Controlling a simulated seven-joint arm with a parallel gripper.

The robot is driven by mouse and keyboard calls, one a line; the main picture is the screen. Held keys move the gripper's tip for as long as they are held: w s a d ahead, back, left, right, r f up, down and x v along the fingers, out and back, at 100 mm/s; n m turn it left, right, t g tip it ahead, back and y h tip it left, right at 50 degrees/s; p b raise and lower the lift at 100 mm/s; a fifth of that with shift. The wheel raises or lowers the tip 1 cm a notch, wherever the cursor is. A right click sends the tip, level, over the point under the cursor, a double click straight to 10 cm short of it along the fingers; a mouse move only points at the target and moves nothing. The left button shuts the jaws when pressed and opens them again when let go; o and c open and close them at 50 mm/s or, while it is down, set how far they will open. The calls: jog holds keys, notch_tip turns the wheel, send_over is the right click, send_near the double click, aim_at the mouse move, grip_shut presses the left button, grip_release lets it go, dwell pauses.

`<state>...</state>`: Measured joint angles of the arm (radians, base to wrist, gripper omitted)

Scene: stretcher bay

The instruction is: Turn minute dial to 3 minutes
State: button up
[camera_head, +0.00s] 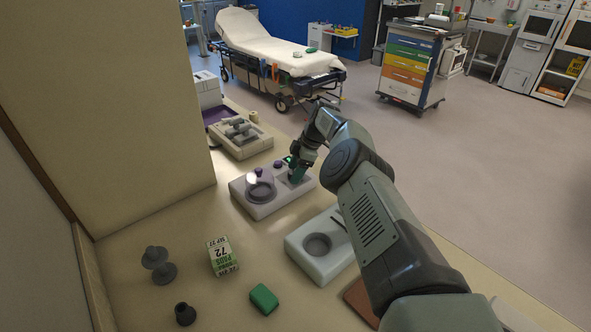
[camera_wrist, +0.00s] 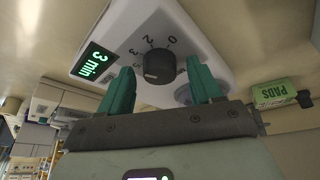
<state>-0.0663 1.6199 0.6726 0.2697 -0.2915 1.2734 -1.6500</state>
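The minute dial (camera_wrist: 159,66) is a round black knob on a white unit (camera_wrist: 185,25), with printed numbers including 0, 2 and 3 around it. A pale mark shows on the knob's lower left. In the head view my gripper (camera_head: 296,170) is over the right part of the white unit (camera_head: 262,208) and hides the dial there.
A clear dome (camera_head: 261,190) with a purple knob stands on the same unit, left of my gripper. A white unit with a round recess (camera_head: 300,257) is nearer. A PADS box (camera_head: 222,256), green block (camera_head: 264,298) and grey spool-shaped piece (camera_head: 158,265) stand at front left.

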jog(key=shift+r, duration=0.1)
jog(key=v, duration=1)
jog(key=shift+r, duration=0.3)
jog(key=shift+d, duration=0.1)
